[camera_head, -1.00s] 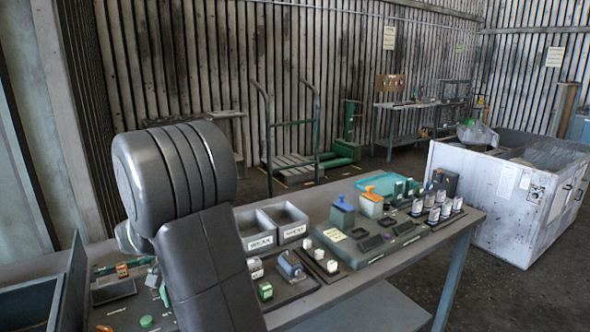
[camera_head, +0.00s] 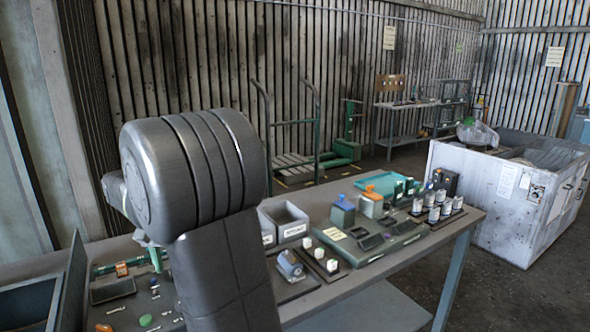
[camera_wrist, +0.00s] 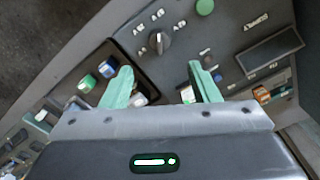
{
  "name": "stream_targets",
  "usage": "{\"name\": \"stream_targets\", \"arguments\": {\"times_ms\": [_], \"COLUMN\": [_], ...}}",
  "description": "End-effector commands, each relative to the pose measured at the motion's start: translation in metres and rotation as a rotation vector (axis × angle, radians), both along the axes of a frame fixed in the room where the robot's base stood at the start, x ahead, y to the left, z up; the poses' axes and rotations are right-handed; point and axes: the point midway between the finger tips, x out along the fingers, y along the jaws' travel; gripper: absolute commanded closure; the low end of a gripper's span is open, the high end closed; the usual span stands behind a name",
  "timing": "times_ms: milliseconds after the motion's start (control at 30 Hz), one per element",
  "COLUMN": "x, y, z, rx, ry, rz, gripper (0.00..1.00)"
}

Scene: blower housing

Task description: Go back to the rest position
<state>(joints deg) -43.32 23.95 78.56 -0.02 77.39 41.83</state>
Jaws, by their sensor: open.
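My gripper shows in the camera_wrist view (camera_wrist: 164,78) with two pale green fingers spread apart and nothing between them. Below and beyond the fingers is a dark control panel (camera_wrist: 225,45) with a rotary knob (camera_wrist: 159,43), a green button (camera_wrist: 204,6) and a dark rectangular window (camera_wrist: 270,56). In the camera_head view my arm stands over the left part of the workbench (camera_head: 345,290) and hides most of my gripper. Only a bit of green shows beside the arm, above the small parts at left.
Grey bins (camera_head: 287,222), a blue-grey motor-like part (camera_head: 290,265) and a dark fixture board (camera_head: 375,242) are on the bench. A teal tray (camera_head: 388,184) lies behind. A large white crate (camera_head: 500,195) stands at right. Floor between bench and crate is clear.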

Motion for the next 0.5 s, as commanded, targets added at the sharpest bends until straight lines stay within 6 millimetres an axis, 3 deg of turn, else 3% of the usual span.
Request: {"name": "stream_targets", "arguments": {"times_ms": [133, 200, 500], "x": [0.0, 0.0, -0.001], "y": [0.0, 0.0, -0.001], "z": [0.031, 0.036, -0.03], "rx": [0.003, -0.001, -0.004], "ry": [-0.003, 0.001, 0.005], "rz": [0.0, 0.0, 0.0], "gripper": [0.45, 0.45, 0.45]}}
